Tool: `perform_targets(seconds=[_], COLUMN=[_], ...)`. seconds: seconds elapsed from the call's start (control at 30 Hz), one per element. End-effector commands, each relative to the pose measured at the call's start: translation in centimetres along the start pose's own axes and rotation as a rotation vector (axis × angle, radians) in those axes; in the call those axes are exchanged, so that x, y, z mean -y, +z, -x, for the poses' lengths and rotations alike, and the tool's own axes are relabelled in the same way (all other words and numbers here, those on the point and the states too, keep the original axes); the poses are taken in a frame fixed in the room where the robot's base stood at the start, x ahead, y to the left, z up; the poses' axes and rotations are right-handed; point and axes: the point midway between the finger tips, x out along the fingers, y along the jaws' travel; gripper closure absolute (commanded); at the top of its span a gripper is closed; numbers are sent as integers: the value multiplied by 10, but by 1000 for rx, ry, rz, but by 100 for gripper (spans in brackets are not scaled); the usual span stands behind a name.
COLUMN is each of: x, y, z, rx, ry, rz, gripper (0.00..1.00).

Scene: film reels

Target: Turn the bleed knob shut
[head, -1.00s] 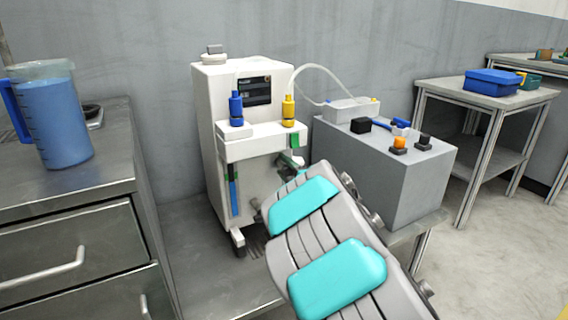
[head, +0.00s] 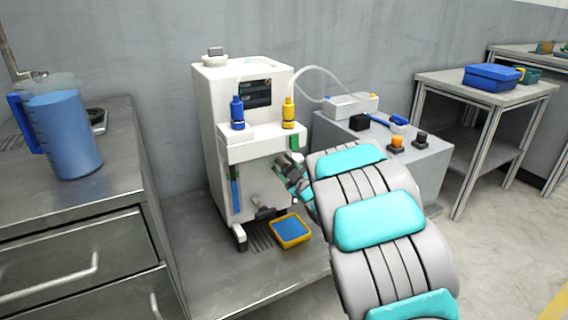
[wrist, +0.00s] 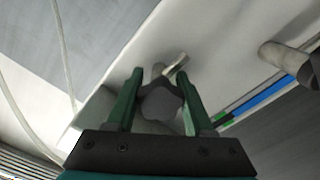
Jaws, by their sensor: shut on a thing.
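The bleed knob, a dark grey lobed knob (wrist: 161,104), sits on the white machine (head: 212,110) and shows between my fingers in the wrist view. My gripper (wrist: 160,88) has its two green fingers on either side of the knob and is shut on it. A small metal lever or pin lies just beyond the knob. In the head view my gripper (head: 291,172) is at the machine's front right side, and I cannot make out the knob there. How far the knob is turned cannot be told.
A blue bottle (head: 237,111) and a yellow bottle (head: 288,112) stand on the machine's ledge. A yellow tray with a blue inside (head: 305,240) lies below. A grey box (head: 428,170) stands right, a blue-filled jug (head: 68,140) left. A grey outlet (wrist: 285,58) juts out nearby.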

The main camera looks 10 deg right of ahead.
Motion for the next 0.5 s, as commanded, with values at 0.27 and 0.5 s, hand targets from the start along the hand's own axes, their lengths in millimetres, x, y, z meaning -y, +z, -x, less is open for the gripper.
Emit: perform_targets(seconds=[0.27, 0.5], x=[0, 1], y=[1, 1], z=[0, 0], rx=[2, 2], ry=[-1, -1], rz=[-72, -83], gripper=[100, 100])
